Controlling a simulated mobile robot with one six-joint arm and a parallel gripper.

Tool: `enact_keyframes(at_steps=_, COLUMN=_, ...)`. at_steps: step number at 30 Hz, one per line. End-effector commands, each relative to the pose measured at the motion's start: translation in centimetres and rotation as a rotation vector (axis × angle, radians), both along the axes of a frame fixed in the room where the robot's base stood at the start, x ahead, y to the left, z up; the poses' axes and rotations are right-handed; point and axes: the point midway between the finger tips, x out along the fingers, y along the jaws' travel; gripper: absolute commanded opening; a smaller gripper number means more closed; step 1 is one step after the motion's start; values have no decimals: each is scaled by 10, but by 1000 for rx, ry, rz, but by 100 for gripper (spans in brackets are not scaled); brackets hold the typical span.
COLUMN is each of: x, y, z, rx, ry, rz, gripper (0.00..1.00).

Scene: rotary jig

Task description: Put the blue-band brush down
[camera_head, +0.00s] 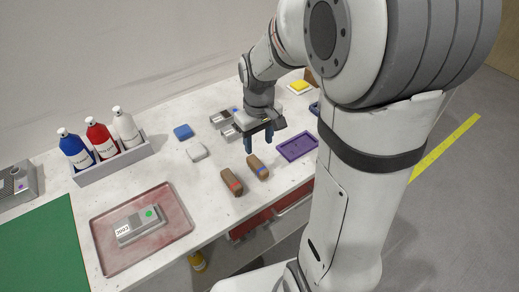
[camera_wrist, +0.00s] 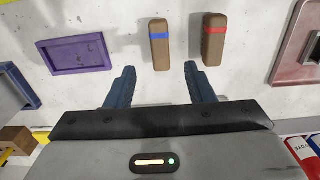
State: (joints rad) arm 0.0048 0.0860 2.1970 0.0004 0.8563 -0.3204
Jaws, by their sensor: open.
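The blue-band brush (camera_head: 258,167) is a brown block with a blue band, lying on the white table in front of my gripper (camera_head: 261,143). In the wrist view the blue-band brush (camera_wrist: 160,46) lies ahead of the fingertips, roughly in line with the gap between them. My gripper (camera_wrist: 158,72) is open, with nothing between its dark blue fingers. The red-band brush (camera_head: 232,182) lies beside the blue-band one; it also shows in the wrist view (camera_wrist: 214,40).
A purple tray (camera_head: 297,147) lies right of the brushes. A reddish tray (camera_head: 107,250) holds a grey labelled part at the front left. Blue, red and white bottles stand in a grey caddy (camera_head: 115,168).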

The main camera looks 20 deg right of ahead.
Motion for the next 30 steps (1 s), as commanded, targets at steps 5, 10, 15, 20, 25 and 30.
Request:
enact_keyframes(at_steps=5, x=-17, y=0, z=22, rx=1, ry=-38, rz=-39, gripper=49)
enact_keyframes(at_steps=10, x=-61, y=0, z=52, rx=7, ry=-119, rz=-139, gripper=49)
enact_keyframes(at_steps=15, x=-105, y=0, z=70, rx=22, ry=-194, rz=-238, gripper=49)
enact_keyframes(at_steps=20, x=-129, y=0, z=75, rx=33, ry=-235, rz=-297, gripper=49)
enact_keyframes(at_steps=25, x=-136, y=0, z=75, rx=37, ry=-246, rz=-315, gripper=49)
enact_keyframes(at_steps=30, x=-136, y=0, z=75, rx=37, ry=-245, rz=-315, gripper=49)
